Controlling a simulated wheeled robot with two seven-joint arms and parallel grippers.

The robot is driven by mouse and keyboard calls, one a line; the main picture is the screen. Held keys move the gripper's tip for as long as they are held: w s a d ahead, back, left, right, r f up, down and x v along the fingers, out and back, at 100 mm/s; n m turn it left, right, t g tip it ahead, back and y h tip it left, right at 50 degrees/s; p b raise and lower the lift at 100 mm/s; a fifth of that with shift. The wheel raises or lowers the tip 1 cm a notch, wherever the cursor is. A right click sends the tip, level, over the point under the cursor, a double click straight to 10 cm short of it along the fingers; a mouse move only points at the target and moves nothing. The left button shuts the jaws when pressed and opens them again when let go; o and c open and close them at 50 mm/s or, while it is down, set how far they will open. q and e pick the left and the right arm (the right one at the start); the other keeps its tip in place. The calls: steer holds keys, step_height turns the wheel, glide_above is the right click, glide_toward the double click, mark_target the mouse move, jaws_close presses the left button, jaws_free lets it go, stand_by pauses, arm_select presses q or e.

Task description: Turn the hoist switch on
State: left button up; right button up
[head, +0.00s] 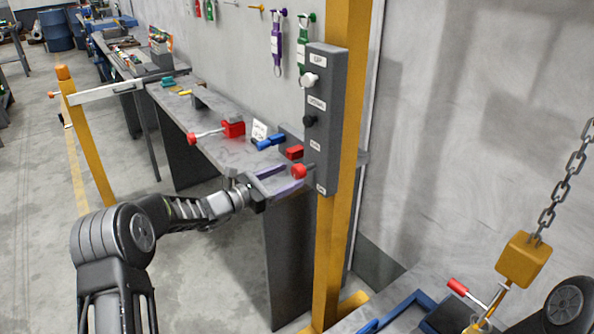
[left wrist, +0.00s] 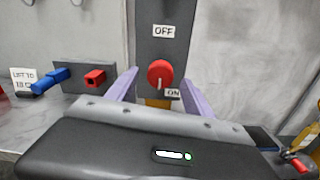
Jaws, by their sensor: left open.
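The hoist control box (head: 322,120) is a tall grey box on a yellow post. It has a white button under UP, a black button under DOWN, and a red switch knob (head: 299,171) between the OFF and ON labels. In the left wrist view the red knob (left wrist: 160,72) sits under the OFF label, with the ON label partly hidden at lower right. My left gripper (head: 279,180) is open. In its wrist view its two pale purple fingers (left wrist: 157,92) stand either side of the knob, apart from it. My right gripper is not in view.
A grey workbench (head: 225,150) with red and blue clamps runs along the wall behind my left gripper. The yellow post (head: 342,100) carries the box. A yellow block (head: 523,259) hangs on a chain at right, above blue-edged equipment.

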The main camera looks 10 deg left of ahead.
mark_target(294, 173)
arm_select(q)
steer(key=shift+p+x, duration=0.4)
steer(key=shift+x, duration=1.6)
jaws_close()
